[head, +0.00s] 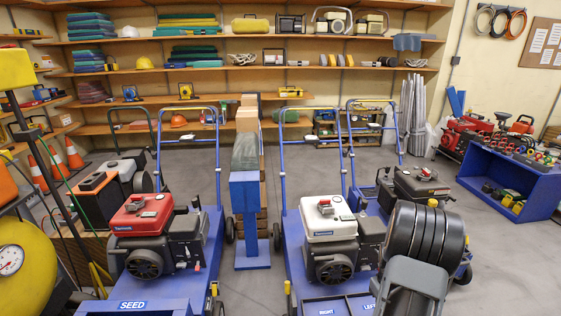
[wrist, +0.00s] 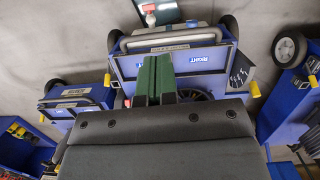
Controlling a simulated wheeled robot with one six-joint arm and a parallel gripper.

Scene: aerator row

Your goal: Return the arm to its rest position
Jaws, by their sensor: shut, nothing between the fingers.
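My gripper (wrist: 154,60) shows in the wrist view as two dark green fingers side by side, pressed together, with nothing between them. The broad dark grey body behind them fills the bottom middle of that view. Beyond the fingertips is a blue machine (wrist: 215,78) with a label on its panel; the fingers overlap part of it, and I cannot tell how far off it is. In the head view, dark grey and black rounded parts at the lower right look like my folded arm; the fingertips cannot be made out there.
A blue aerator with a red engine (head: 140,215) stands at left, and one with a white engine (head: 328,220) in the middle. A blue stand (head: 250,215) is between them. A blue open bin (head: 515,180) is at right. Grey floor (head: 500,265) is clear at lower right.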

